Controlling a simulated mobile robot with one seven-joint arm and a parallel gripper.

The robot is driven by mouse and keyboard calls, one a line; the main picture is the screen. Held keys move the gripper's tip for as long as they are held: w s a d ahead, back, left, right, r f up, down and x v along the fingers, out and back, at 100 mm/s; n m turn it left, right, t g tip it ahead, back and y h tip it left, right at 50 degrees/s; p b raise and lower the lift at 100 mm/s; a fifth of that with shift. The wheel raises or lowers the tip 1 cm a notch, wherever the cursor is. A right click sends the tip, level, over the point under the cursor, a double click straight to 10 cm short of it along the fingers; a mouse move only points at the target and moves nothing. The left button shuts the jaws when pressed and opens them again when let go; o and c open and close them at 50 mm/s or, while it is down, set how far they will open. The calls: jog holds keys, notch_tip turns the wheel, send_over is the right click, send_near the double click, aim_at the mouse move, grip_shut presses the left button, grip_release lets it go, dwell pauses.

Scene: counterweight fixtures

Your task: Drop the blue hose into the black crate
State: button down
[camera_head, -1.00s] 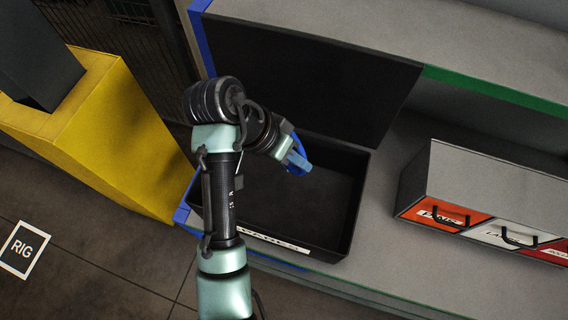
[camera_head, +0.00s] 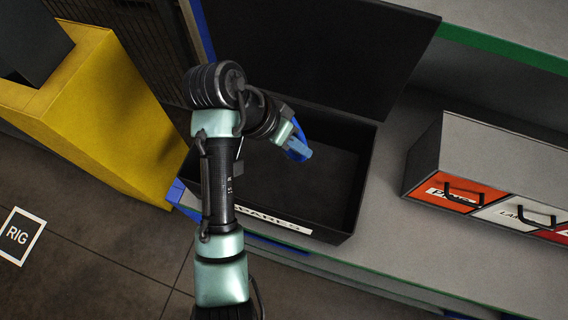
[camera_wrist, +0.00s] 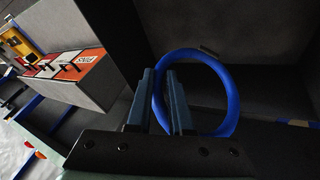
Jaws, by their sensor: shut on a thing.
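The blue hose (camera_wrist: 229,88) is a closed ring in the wrist view. My gripper (camera_wrist: 161,75) is shut on the hose's left side, and the loop spreads to the right of the fingers. In the head view my gripper (camera_head: 300,150) hangs over the open black crate (camera_head: 362,190), above its inside. Only a short part of the blue hose (camera_head: 299,125) shows there, beside the fingers. The crate's lid (camera_head: 340,50) stands raised at the back, and a white label is on its front. My arm hides the crate's left part.
A grey drawer unit (camera_head: 490,150) with orange, white and red fronts stands right of the crate on the same grey shelf. A green-edged upper shelf (camera_head: 500,45) is behind. A yellow block (camera_head: 100,110) stands at the left.

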jog(key=c, duration=0.7)
grip_release()
jog(key=shift+c, duration=0.2)
jog(key=p+v, duration=0.2)
jog(key=v, duration=1.1)
